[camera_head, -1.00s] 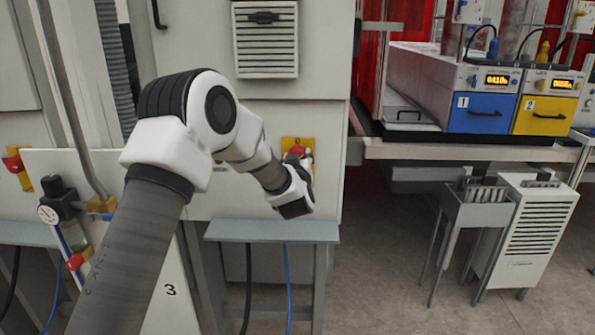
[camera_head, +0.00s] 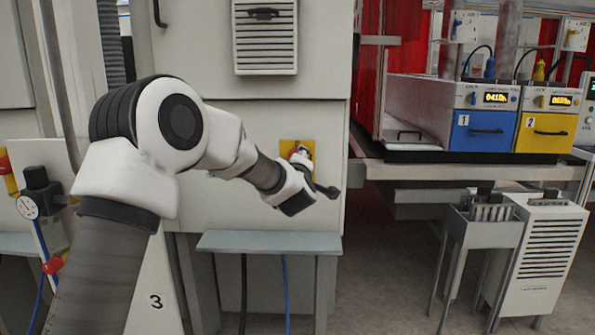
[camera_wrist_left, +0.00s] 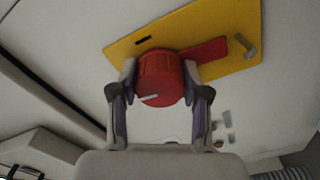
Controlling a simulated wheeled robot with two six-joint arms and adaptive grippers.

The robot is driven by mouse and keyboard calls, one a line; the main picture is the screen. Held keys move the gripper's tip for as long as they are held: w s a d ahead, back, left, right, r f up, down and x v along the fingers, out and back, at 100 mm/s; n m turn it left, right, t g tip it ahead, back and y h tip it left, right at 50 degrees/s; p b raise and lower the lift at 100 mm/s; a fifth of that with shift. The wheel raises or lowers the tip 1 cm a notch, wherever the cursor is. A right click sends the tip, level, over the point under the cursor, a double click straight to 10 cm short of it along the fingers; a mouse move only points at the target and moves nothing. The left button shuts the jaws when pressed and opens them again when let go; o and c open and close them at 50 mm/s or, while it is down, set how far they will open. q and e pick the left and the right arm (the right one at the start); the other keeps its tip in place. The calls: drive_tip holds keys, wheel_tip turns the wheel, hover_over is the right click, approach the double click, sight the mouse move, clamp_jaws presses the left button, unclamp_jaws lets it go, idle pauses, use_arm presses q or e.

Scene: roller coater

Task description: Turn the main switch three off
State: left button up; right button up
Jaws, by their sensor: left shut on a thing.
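The main switch is a red round knob (camera_wrist_left: 160,72) with a white pointer mark, on a yellow plate (camera_wrist_left: 205,22) in the left wrist view. A flat red strip lies beside the knob, and a small metal peg stands at the plate's right end. My left gripper (camera_wrist_left: 160,85) is shut on the knob, one finger on each side. In the head view the yellow plate (camera_head: 289,146) shows on the grey cabinet, with my left wrist in front of its lower part. The knob is mostly hidden there. My right gripper is not in view.
A small grey table (camera_head: 268,243) stands below the switch. A white panel marked 3 (camera_head: 156,302) and a pressure gauge (camera_head: 27,207) are at the left.

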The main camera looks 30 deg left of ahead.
use_arm(q)
drive_tip(key=shift+r+n, duration=0.1)
drive_tip(key=shift+n, duration=0.3)
drive_tip(key=o, duration=1.1)
drive_tip(key=shift+o, duration=0.2)
drive_tip(key=shift+s, duration=0.1)
drive_tip(key=v, duration=1.1)
drive_tip(key=shift+s+d, duration=0.3)
drive_tip(key=shift+f, duration=0.25)
